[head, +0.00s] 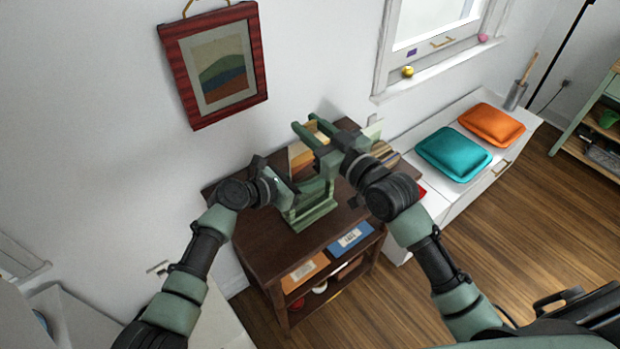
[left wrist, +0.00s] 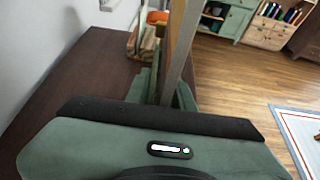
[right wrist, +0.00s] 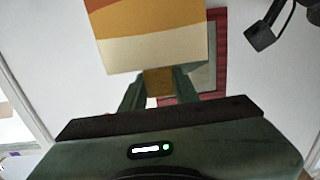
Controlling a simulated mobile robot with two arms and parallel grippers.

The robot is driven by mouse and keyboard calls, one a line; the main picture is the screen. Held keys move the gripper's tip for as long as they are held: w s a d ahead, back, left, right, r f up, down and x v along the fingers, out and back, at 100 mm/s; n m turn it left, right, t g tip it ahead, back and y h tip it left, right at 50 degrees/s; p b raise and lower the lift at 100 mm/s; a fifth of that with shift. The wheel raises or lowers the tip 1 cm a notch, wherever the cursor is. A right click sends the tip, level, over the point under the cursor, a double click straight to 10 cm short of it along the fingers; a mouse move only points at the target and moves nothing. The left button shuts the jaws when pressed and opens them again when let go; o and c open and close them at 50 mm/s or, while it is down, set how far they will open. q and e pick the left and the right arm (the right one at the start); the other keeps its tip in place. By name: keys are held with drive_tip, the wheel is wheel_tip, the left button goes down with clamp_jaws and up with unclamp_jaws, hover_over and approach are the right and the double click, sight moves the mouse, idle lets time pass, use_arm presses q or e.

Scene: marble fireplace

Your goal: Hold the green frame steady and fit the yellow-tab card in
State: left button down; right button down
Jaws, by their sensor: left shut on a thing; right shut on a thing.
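The green frame (head: 312,213) stands on the dark brown cabinet top, with its base toward the front edge. My left gripper (head: 288,184) is shut on the left side of the green frame. The card (head: 300,157), with orange, yellow and cream bands, is upright above and behind the frame's front. The card also fills the upper middle of the right wrist view (right wrist: 150,35). The arm and gripper hide part of the card in the head view. Whether its lower edge is inside the frame cannot be told.
The dark cabinet (head: 243,222) has free top at the left. A red-framed picture (head: 172,75) hangs behind. A white bench (head: 447,200) with teal (head: 452,153) and orange (head: 491,124) cushions is at the right.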

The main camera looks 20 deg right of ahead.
sight(310, 152)
drive_tip(key=shift+f, duration=0.1)
idle(0.3)
drive_tip(key=shift+f, duration=6.5)
drive_tip(key=c, duration=1)
unclamp_jaws()
drive_tip(key=shift+o, duration=0.2)
drive_tip(key=shift+s+f, duration=0.1)
drive_tip(key=shift+s, duration=0.05)
drive_tip(key=shift+o, duration=0.6)
drive_tip(key=shift+a+f, duration=0.1)
drive_tip(key=shift+f, duration=0.05)
drive_tip(key=shift+o, duration=0.4)
drive_tip(key=shift+a+r, duration=0.1)
drive_tip(key=shift+r, duration=0.9)
drive_tip(key=shift+d+r, duration=0.2)
drive_tip(key=shift+r, duration=2.15)
